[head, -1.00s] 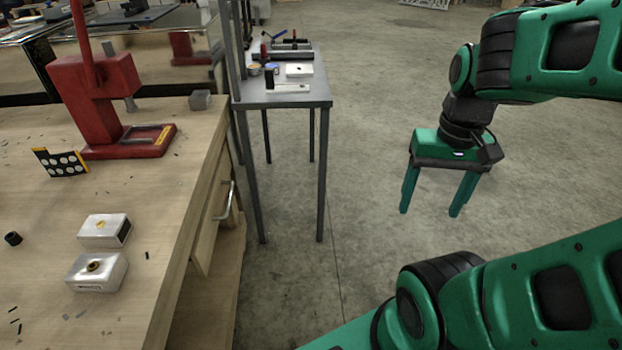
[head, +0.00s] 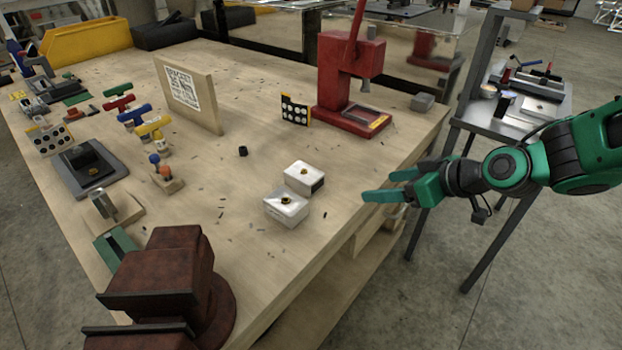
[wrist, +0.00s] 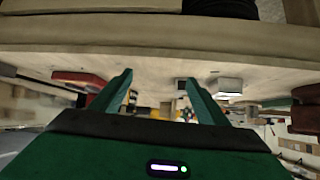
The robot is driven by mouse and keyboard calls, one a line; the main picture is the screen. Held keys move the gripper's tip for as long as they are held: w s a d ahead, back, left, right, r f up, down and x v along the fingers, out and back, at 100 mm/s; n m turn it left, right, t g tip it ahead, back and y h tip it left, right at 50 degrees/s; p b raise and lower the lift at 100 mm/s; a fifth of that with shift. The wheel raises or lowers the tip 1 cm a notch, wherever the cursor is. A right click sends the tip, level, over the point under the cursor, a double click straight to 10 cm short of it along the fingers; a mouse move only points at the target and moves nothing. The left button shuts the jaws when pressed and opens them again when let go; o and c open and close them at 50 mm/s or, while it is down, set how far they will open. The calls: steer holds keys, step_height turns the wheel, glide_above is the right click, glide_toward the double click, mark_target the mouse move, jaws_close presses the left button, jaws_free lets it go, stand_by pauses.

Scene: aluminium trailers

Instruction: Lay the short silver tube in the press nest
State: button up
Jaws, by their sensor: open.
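A short silver tube (head: 103,205) rests tilted on a small wooden block (head: 118,217) near the bench's front left, behind the dark red vise. The red press (head: 350,70) stands at the far right of the bench. Its nest (head: 367,119) is the low bed at its base with a yellow label; I see nothing lying in it. My gripper (head: 379,187) is open and empty, beside the bench's right edge and well away from the tube. Its two fingers (wrist: 158,82) are apart in the wrist view, with nothing between them.
A dark red vise (head: 165,275) stands in front. An upright wooden board (head: 188,95) and several coloured handles fill the left. A grey side table (head: 500,122) stands at the right.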

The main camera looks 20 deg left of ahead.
mark_target(305, 171)
steer(key=a+y, duration=0.1)
steer(key=a, duration=0.2)
steer(key=s+a+r+n+y, duration=0.1)
steer(key=a, duration=0.3)
steer(key=a+r+y, duration=0.1)
steer(key=a, duration=0.2)
steer(key=shift+s+a+n, duration=0.35)
steer(key=shift+n, duration=0.05)
steer(key=shift+y, duration=0.3)
steer(key=x, duration=0.4)
steer(key=shift+a, duration=0.2)
steer(key=shift+x, duration=3.2)
steer(key=shift+d+f, duration=0.1)
steer(key=c, duration=1.3)
